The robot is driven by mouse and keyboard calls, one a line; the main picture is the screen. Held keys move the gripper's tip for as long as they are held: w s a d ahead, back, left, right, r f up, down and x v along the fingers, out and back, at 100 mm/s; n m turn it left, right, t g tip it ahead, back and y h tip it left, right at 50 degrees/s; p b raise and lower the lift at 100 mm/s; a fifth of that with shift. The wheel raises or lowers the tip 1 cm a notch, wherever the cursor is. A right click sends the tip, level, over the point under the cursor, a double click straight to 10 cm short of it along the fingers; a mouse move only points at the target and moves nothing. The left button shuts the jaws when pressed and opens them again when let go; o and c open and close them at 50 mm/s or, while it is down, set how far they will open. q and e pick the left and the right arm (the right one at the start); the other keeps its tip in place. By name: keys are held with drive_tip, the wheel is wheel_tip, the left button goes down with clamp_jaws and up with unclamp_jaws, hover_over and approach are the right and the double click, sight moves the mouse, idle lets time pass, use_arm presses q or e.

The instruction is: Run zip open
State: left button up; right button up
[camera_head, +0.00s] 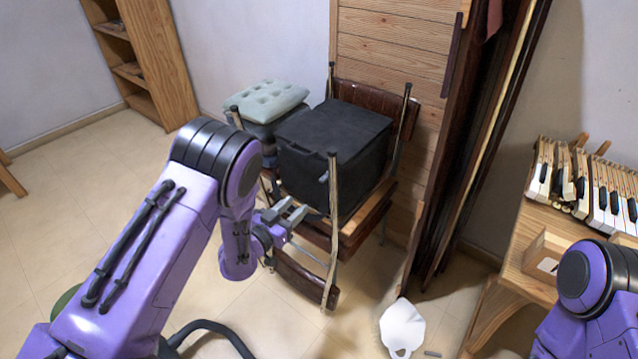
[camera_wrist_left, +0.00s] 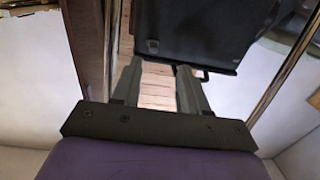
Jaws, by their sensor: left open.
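A black box-shaped bag (camera_head: 335,145) sits on a wooden chair among stacked chairs, in the middle of the head view. A small grey tab (camera_head: 323,177), which may be the zip pull, shows on its front side. The bag's dark face also fills the top of the left wrist view (camera_wrist_left: 195,30), with a small tab (camera_wrist_left: 153,45) on it. My left gripper (camera_head: 296,212) is open and empty, in front of the bag's lower left side. Its fingers (camera_wrist_left: 158,68) point at the bag's lower edge in the wrist view, apparently apart from it. My right gripper is out of view.
Metal chair legs (camera_head: 333,230) stand up around the bag, close to my left gripper. A pale green cushion (camera_head: 267,101) lies behind left. A wooden bench (camera_head: 515,255) with piano keys (camera_head: 610,200) is at right.

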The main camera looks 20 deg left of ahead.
sight(320, 180)
use_arm(q)
drive_tip(key=shift+m+h, duration=0.4)
drive_tip(key=shift+h, duration=0.2)
drive_tip(key=x, duration=0.4)
drive_tip(key=r+p+x, duration=0.1)
drive_tip(key=x, duration=0.2)
drive_tip(key=r+x, duration=0.1)
drive_tip(key=x, duration=0.3)
drive_tip(key=shift+w+d, duration=0.2)
drive_tip(key=shift+w, duration=0.1)
clamp_jaws()
